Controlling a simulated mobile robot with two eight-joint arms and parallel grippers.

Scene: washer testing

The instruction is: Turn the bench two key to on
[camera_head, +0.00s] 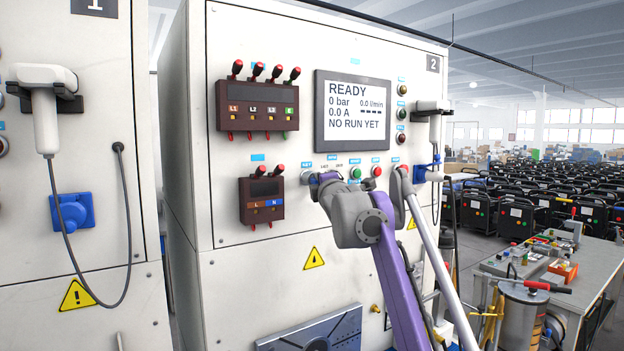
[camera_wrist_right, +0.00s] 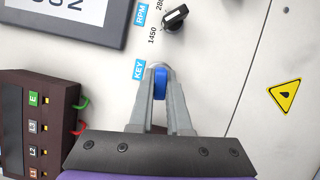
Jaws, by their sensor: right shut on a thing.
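Bench two (camera_head: 235,200) is the white cabinet marked 2, and its screen (camera_head: 352,110) reads READY and NO RUN YET. My right gripper (camera_head: 318,182) is at its control row, by the KEY label. In the right wrist view, my right gripper (camera_wrist_right: 160,92) is shut on a blue key (camera_wrist_right: 159,80) beside the blue KEY label (camera_wrist_right: 139,69). The key stands in its round switch, partly hidden between the fingers. In the head view my gripper largely hides the key. My left gripper is not in view.
A black RPM knob (camera_wrist_right: 175,17) sits near the key. A green button (camera_head: 355,173) and red button (camera_head: 376,171) are to the right. Terminal boxes (camera_head: 257,106) with red plugs stick out at the left. A handset (camera_head: 433,107) hangs at the right edge.

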